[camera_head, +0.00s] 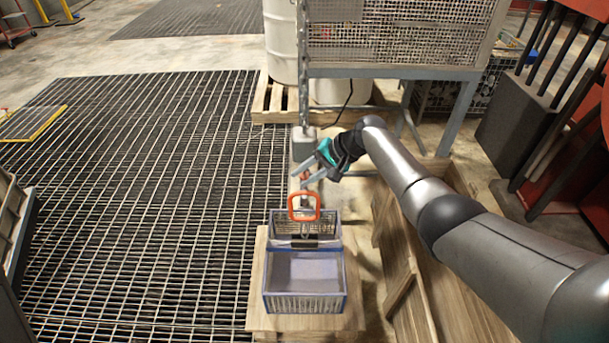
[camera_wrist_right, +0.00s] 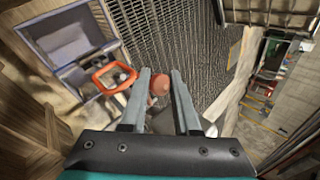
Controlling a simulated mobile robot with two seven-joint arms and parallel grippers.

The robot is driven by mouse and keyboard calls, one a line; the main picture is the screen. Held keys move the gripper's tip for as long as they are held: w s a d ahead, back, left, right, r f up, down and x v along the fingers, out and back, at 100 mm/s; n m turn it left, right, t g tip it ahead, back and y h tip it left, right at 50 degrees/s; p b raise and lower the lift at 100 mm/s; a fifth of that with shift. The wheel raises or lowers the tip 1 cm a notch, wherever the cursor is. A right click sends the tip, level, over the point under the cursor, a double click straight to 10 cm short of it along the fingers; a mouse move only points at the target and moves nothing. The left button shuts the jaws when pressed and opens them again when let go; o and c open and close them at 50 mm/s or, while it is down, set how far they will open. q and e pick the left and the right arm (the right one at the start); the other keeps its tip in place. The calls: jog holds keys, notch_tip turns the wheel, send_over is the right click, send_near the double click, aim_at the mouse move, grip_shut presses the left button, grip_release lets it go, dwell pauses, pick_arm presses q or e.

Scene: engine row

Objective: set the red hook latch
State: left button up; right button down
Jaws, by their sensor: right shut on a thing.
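A reddish rounded piece (camera_wrist_right: 158,84), which looks like the red hook latch, sits between the fingertips of my right gripper (camera_wrist_right: 159,92) in the wrist view. The fingers are closed in on it; much of it is hidden by them. In the head view my right gripper (camera_head: 311,172) is at the lower end of a hanging chain (camera_head: 303,70), just below a grey block (camera_head: 302,145). Small red-orange parts show at its fingertips. An orange ring (camera_head: 303,219) stands below, above a blue-rimmed bin; it also shows in the wrist view (camera_wrist_right: 97,77). My left gripper is not in view.
The blue-rimmed bin (camera_head: 305,305) rests on a wooden stand (camera_head: 257,300). Dark floor grating (camera_head: 150,190) lies open to the left. A mesh-sided metal frame (camera_head: 400,72) and a white drum (camera_head: 281,40) stand behind. A wooden crate (camera_head: 405,285) is at the right.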

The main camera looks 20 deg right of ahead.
jog(key=c, duration=0.9)
grip_release()
jog(key=shift+w+r, duration=0.1)
jog(key=shift+r, duration=0.05)
jog(key=shift+d, duration=0.1)
jog(key=shift+s+d+r, duration=0.2)
jog(key=shift+d+r, duration=0.05)
jog(key=shift+r, duration=0.15)
jog(key=p+v, duration=0.2)
jog(key=v, duration=1.2)
jog(key=shift+s+r, duration=0.1)
